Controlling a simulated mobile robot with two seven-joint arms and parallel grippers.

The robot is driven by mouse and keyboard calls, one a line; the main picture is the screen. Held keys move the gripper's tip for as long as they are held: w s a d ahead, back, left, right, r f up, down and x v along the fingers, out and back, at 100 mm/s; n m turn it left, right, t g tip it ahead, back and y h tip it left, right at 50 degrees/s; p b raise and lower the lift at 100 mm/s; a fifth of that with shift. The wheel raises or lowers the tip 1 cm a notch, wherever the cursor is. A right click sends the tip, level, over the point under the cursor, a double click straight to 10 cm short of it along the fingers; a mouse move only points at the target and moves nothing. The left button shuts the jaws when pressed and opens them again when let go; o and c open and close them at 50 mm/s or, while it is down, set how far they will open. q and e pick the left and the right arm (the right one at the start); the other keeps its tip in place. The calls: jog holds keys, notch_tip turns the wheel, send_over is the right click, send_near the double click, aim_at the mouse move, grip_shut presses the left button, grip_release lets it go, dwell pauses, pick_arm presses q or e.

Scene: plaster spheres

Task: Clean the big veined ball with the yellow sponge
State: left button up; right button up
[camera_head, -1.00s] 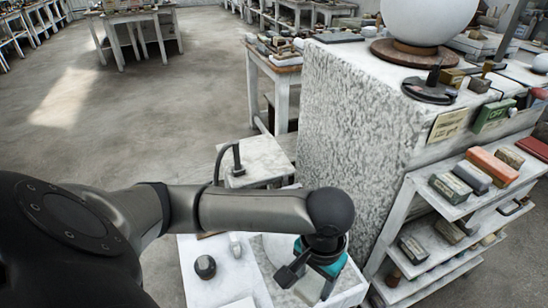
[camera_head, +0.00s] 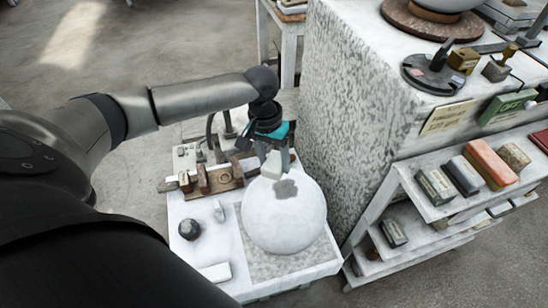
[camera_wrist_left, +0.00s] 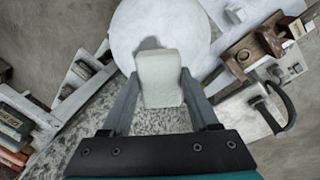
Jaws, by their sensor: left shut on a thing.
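The big ball (camera_head: 283,228) is whitish with faint grey mottling and a dark grey patch (camera_head: 286,189) near its top. It rests on a low white bench (camera_head: 230,285). My left gripper (camera_head: 275,158) is above the ball's far upper side, shut on a pale off-white block (camera_head: 271,167), the likely sponge, which does not look yellow. The left wrist view shows the block (camera_wrist_left: 159,78) between both fingers, its far end over the ball (camera_wrist_left: 160,20). I cannot tell whether it touches the ball. My right gripper is not in view.
A tall speckled plinth (camera_head: 350,120) stands just right of the bench, with shelves of blocks (camera_head: 487,165) beside it. A wooden rack (camera_head: 222,178) with small tools lies behind-left of the ball. A dark round knob (camera_head: 189,229) and a white block (camera_head: 215,272) lie at left.

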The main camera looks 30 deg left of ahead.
pick_arm(q)
jog(key=b, duration=0.6)
send_over(279, 187)
jog(key=shift+a+f, duration=0.25)
jog(key=shift+f, duration=0.9)
jog(key=shift+a+f, duration=0.2)
jog(key=shift+f, duration=1.05)
jog(key=shift+d+f, duration=0.15)
jog(key=shift+f, duration=0.6)
jog(key=shift+f, duration=0.35)
jog(key=shift+p, duration=0.3)
